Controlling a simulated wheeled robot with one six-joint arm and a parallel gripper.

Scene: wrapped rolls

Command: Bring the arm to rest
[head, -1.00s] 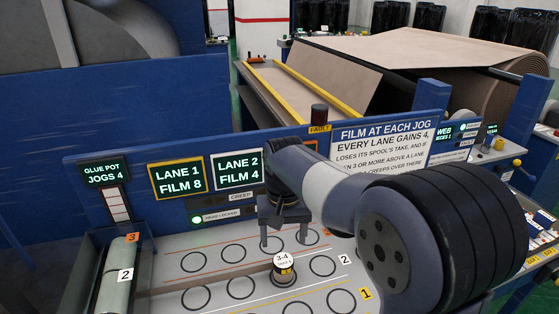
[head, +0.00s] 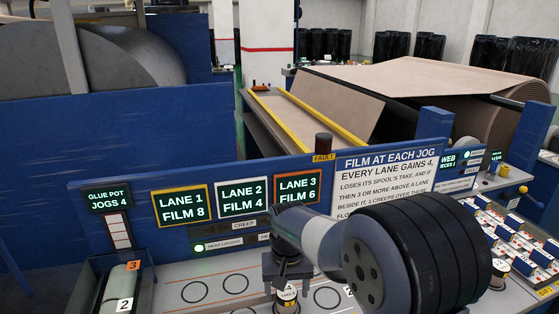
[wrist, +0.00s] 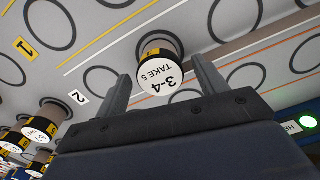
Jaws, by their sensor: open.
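My gripper (head: 287,285) is open, low over the workbench. A spool (head: 288,297) with a white top and a black and yellow band stands upright below it, partly cut off by the fingers in the head view. In the wrist view the same spool (wrist: 160,74) shows between the two fingers, with "3-4 TAKE 5" on its top. A gap shows on both sides, and the fingers do not grip it. I cannot tell whether the fingertips reach below its top. My arm hides part of the bench on the right.
The bench (head: 190,270) has rows of drawn circles and coloured lane lines. Lane signs (head: 241,195) and a film rule board (head: 387,172) stand behind. A grey roll (head: 121,288) lies in a tray at left. Several small spools (wrist: 38,128) stand at the wrist view's lower left.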

